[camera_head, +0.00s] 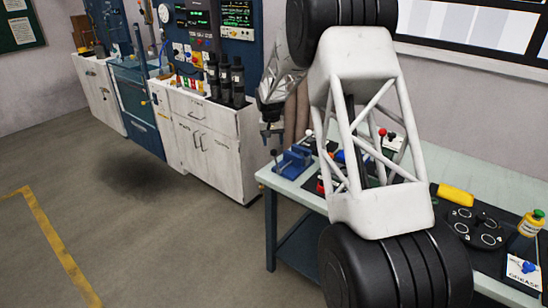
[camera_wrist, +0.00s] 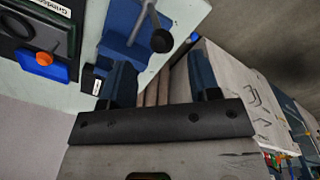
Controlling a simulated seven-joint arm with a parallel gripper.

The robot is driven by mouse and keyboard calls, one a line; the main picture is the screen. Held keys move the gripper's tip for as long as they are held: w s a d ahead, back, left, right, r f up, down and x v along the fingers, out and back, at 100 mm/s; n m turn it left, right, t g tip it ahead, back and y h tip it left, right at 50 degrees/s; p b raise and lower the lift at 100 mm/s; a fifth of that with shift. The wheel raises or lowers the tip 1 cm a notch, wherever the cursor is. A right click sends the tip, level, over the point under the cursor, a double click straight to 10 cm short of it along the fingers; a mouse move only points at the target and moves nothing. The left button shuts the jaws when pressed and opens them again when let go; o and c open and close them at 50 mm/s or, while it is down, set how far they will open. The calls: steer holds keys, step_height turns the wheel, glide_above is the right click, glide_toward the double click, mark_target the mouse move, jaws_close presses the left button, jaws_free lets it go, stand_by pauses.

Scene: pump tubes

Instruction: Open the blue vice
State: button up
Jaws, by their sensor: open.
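The blue vice (camera_head: 294,161) sits at the left end of the workbench in the head view. In the wrist view the vice (camera_wrist: 122,38) is at the upper left, with a grey handle bar ending in a black ball (camera_wrist: 161,41). My gripper (camera_head: 272,133) hangs just above and left of the vice in the head view. In the wrist view my gripper (camera_wrist: 163,72) has its two blue fingers wide apart with nothing between them. The ball lies beyond the fingertips, apart from them as far as I can tell. The vice's jaws are not clearly visible.
White cabinets (camera_head: 205,147) stand behind on the left; the floor at left is clear.

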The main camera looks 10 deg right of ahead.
mark_target(274, 152)
steer(key=shift+w+f, duration=0.2)
steer(key=shift+f, duration=0.1)
steer(key=shift+f, duration=0.1)
steer(key=shift+d+f, duration=0.15)
steer(key=shift+f, duration=1.75)
steer(key=shift+d+f, duration=0.1)
steer(key=shift+f, duration=1.75)
jaws_close()
